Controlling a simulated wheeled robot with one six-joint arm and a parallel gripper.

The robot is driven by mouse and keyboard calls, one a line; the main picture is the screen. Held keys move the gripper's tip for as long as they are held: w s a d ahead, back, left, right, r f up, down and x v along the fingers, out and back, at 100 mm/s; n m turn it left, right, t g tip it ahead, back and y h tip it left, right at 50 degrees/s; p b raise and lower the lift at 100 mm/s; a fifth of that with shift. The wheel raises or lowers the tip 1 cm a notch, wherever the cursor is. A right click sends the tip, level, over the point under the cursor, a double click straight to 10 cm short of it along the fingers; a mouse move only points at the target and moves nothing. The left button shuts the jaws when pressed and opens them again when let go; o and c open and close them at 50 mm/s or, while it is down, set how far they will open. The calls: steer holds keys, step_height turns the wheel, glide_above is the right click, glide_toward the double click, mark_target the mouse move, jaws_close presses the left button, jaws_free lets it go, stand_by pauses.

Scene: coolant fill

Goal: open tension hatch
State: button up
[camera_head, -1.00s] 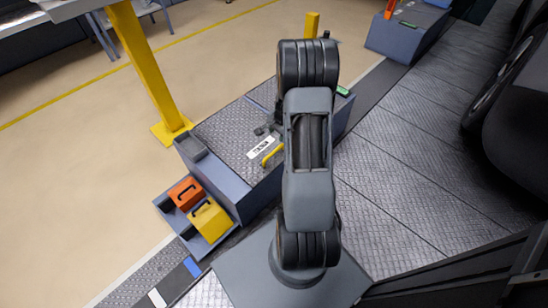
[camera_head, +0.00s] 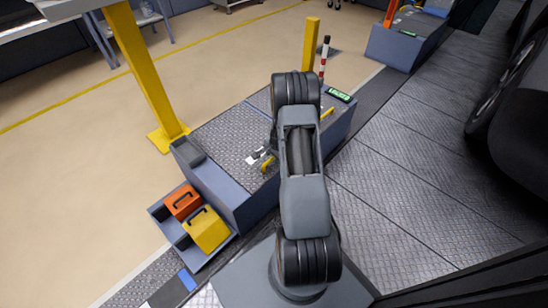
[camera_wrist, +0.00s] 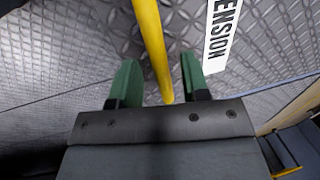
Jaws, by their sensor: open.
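The tension hatch (camera_head: 225,138) is a grey tread-plate lid on a blue-grey box. In the head view its yellow bar handle (camera_head: 267,164) and white label (camera_head: 253,158) show just left of my arm, partly covered. In the wrist view the yellow handle (camera_wrist: 150,35) runs down between the two green fingers of my gripper (camera_wrist: 161,75). The fingers stand apart on either side of the bar, with gaps visible. The label (camera_wrist: 221,35) reads "ENSION" to the right. How deep the bar sits between the fingers is unclear. The hatch lies flat.
A second yellow handle (camera_head: 327,113) and a green display (camera_head: 339,95) lie right of my arm on the box. A tray at lower left holds an orange case (camera_head: 182,203) and a yellow case (camera_head: 208,231). A yellow post (camera_head: 145,70) stands behind the box at left.

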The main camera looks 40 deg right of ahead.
stand_by(0.3)
jaws_close()
stand_by(0.4)
